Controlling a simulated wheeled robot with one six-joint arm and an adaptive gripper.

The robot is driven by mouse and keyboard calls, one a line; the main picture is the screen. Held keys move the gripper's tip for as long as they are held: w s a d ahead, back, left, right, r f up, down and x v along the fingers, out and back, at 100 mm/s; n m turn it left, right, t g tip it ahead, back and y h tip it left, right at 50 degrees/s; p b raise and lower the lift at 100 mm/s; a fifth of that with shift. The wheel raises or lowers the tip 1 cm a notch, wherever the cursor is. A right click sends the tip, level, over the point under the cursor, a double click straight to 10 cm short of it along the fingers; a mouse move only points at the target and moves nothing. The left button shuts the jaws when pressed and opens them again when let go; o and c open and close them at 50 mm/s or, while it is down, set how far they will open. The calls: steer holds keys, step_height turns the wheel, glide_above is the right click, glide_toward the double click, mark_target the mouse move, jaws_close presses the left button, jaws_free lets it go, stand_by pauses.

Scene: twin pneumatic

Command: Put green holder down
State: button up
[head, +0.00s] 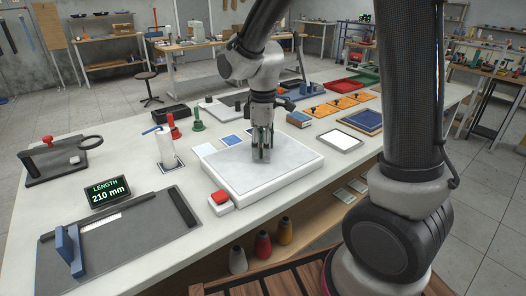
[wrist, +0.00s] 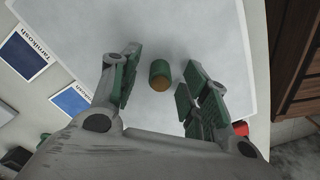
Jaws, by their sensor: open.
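A small green cylinder with a brownish end (wrist: 160,72), which looks like the green holder, is on the white slab (head: 225,176) between my fingers in the wrist view. My gripper (head: 262,155) points down over the slab in the head view. Its fingers (wrist: 160,64) are spread, with a visible gap on both sides of the cylinder. In the head view the fingers mostly hide the cylinder. A separate green upright piece (head: 197,119) stands further back on the table, beside a red one (head: 173,127).
A red button box (head: 220,200) sits at the slab's front left corner. Blue cards (head: 230,140) lie behind the slab. A framed white plate (head: 340,140) lies to the right. A length display (head: 107,192) and dark measuring board (head: 120,240) are at left.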

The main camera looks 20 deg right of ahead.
jaws_close()
